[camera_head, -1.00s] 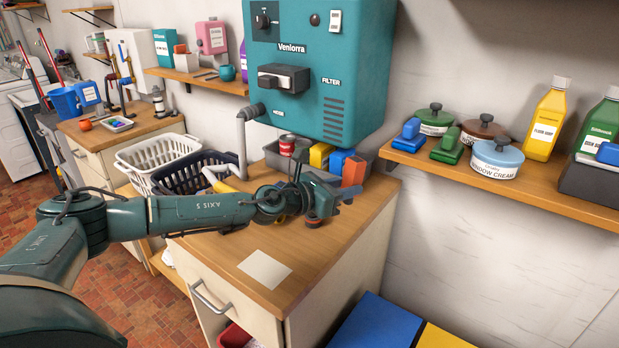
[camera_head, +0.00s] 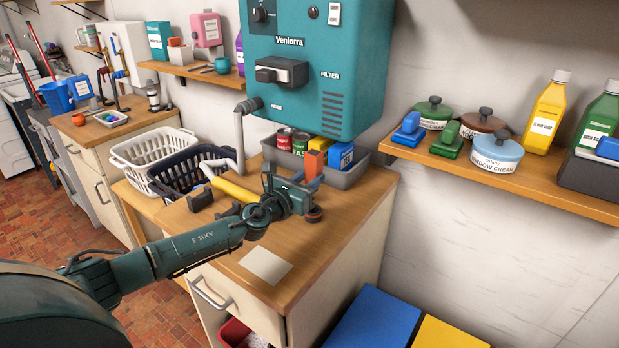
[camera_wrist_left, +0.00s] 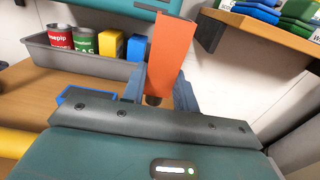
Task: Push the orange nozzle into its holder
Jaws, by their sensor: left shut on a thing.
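The orange nozzle (camera_head: 314,164) is a flat-sided orange piece standing nearly upright above the back of the counter, in front of the grey tray. My left gripper (camera_head: 308,184) is shut on its lower part. In the left wrist view the nozzle (camera_wrist_left: 171,48) rises between the two blue-grey fingers (camera_wrist_left: 161,92), tilted slightly, with a dark lower end. The holder cannot be told for sure. Dark bracket-like pieces (camera_head: 200,199) stand on the counter beside a yellow tube, left of the gripper. My right gripper is not in view.
The grey tray (camera_head: 352,176) behind the nozzle holds cans and boxes. A yellow tube (camera_head: 234,189) lies left of the gripper. Baskets (camera_head: 155,148) stand at the left. The teal machine (camera_head: 315,75) hangs above. The counter front is clear around a pale sheet (camera_head: 266,265).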

